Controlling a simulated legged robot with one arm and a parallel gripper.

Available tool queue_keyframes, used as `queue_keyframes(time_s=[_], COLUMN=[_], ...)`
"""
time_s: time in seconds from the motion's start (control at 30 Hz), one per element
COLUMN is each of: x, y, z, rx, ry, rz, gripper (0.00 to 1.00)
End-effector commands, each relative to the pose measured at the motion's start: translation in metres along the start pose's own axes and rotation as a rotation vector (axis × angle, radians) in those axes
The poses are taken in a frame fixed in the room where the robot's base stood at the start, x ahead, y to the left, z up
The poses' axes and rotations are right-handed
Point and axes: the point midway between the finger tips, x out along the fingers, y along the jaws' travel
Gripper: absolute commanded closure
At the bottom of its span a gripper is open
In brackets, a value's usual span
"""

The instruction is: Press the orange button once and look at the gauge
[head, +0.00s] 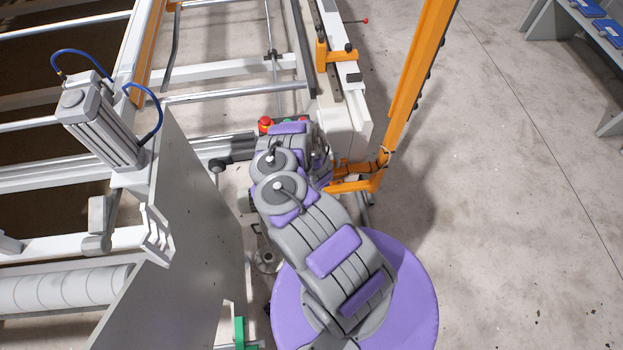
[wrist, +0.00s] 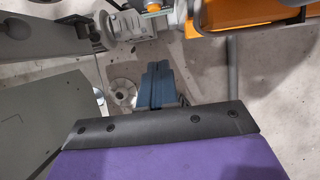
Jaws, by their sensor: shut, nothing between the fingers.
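My gripper (wrist: 157,70) shows in the wrist view as two blue fingers lying together, shut and empty, above the floor. Beyond its tips, at the top edge, a small orange part (wrist: 153,8) sits on a grey fitting; I cannot tell whether it is the orange button. No gauge face can be made out in either view. In the head view my arm hides my gripper and part of the machine's end. A red button (head: 265,124) and a small green one (head: 287,121) show just past the arm.
An orange post (head: 415,75) with a bracket (head: 355,185) stands right of my arm. A grey panel (head: 180,220) and a cylinder with blue hoses (head: 98,125) are on the left. White machine rails (head: 230,72) lie beyond. Open concrete floor (head: 510,200) is at the right.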

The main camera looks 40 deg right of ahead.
Motion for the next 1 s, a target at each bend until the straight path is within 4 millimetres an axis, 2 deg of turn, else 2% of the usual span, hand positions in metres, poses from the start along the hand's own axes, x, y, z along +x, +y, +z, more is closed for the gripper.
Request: queue_keyframes(time_s=[0.67, 0.8, 1.0], x=[0.101, 0.102, 0.108], y=[-0.001, -0.001, 0.000], z=[-0.003, 0.014, 0.028], rx=[0.004, 0.003, 0.001], ry=[0.001, -0.002, -0.001], rz=[0.000, 0.000, 0.001], gripper=[1.00, 1.00, 1.00])
